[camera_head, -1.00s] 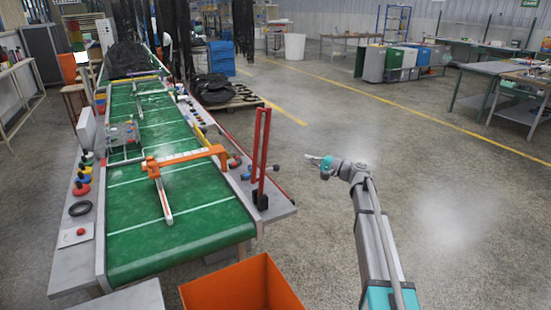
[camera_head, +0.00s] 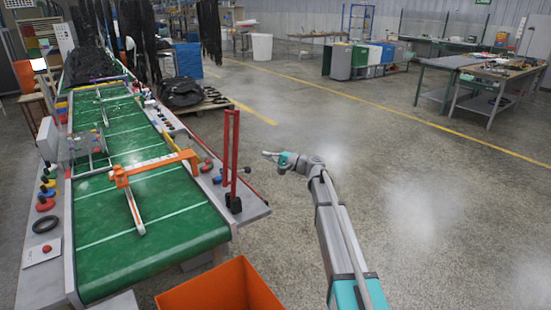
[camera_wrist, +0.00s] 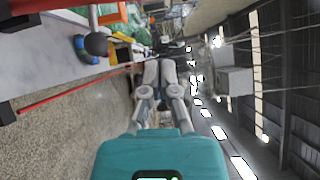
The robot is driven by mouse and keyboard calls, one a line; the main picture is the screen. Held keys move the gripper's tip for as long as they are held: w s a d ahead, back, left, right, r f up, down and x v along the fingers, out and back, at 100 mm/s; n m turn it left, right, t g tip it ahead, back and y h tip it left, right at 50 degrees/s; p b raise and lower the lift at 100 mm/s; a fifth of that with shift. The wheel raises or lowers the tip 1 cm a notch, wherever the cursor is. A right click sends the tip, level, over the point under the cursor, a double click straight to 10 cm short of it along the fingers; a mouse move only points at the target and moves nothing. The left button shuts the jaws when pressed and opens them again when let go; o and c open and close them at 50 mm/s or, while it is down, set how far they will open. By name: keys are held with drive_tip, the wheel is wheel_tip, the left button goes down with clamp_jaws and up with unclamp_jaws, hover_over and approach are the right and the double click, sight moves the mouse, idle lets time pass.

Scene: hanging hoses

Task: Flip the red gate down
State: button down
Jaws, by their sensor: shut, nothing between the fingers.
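The red gate (camera_head: 230,155) stands upright at the near right corner of the green conveyor (camera_head: 160,210), two tall red bars on a black foot. My gripper (camera_head: 266,154) is to the right of the gate, apart from it, over the open floor. It points left toward the gate in the head view. In the wrist view my gripper's fingers (camera_wrist: 165,52) are shut and empty.
An orange arm (camera_head: 155,167) crosses the conveyor. An orange bin (camera_head: 222,290) stands at the conveyor's near end. Black hoses (camera_head: 95,65) hang and lie at the far end. The floor to the right is clear up to the workbenches (camera_head: 495,80).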

drive_tip(key=a, duration=0.8)
drive_tip(key=shift+w+a+r+p, duration=0.15)
drive_tip(key=shift+w+r+p, duration=0.05)
drive_tip(key=shift+r+p, duration=0.2)
